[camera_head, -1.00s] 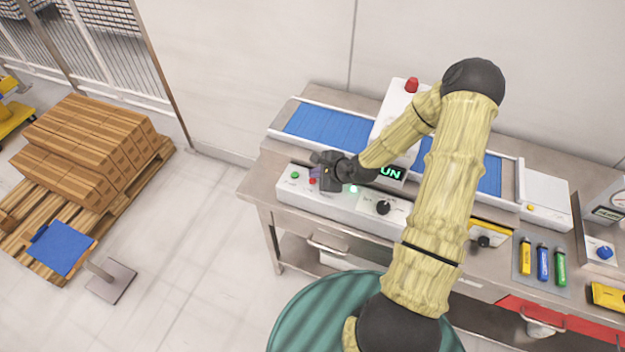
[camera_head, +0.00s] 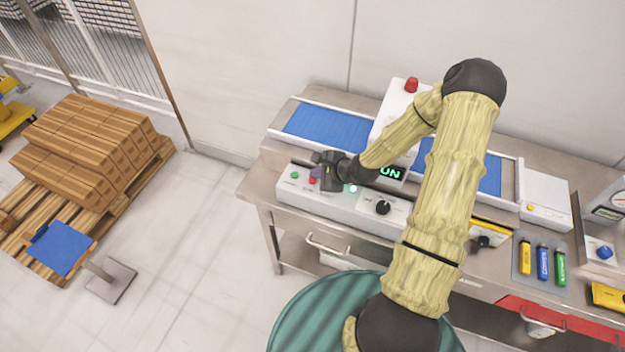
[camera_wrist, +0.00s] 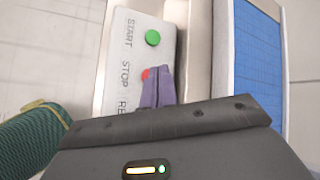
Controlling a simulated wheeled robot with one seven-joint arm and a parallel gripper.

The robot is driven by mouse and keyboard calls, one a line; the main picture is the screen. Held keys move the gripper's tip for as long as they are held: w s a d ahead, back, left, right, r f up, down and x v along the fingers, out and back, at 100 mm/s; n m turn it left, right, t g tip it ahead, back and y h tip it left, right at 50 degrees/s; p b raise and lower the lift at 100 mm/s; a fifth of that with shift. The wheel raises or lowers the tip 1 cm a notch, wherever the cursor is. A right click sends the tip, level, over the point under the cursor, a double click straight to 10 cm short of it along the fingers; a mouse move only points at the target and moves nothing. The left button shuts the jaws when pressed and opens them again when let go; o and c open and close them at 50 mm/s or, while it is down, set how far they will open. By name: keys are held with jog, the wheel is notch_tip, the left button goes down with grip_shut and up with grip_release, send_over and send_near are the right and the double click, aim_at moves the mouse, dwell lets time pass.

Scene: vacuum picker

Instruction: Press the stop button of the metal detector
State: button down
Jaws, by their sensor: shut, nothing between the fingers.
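The metal detector's control box (camera_head: 345,208) runs along the front of the bench, with a green START button (camera_wrist: 152,37) and a red STOP button (camera_wrist: 146,74). The head view shows the green button (camera_head: 295,175) and the red button (camera_head: 312,181) at the box's left end. A green lit display (camera_head: 391,173) reads "UN", partly hidden by my arm. My gripper (camera_head: 316,172) is shut and empty, with its purple fingers (camera_wrist: 158,84) right beside the red button and partly covering it in the wrist view. I cannot tell whether they touch it.
The blue conveyor belt (camera_head: 330,127) lies behind the box, with a red knob (camera_head: 411,85) on the white housing. A black dial (camera_head: 383,207) is right of my gripper. Coloured markers (camera_head: 543,262) lie further right. Stacked cartons (camera_head: 85,150) stand on a pallet at left.

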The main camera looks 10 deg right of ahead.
jog(key=shift+a, duration=0.2)
jog(key=shift+f, duration=0.4)
jog(key=shift+f+b, duration=0.35)
jog(key=shift+f, duration=0.05)
dwell(0.8)
jog(key=shift+r, duration=0.15)
jog(key=shift+r+p, duration=0.7)
jog(key=shift+p, duration=0.1)
notch_tip(320, 180, up, 5)
jog(key=p, duration=0.4)
dwell(1.0)
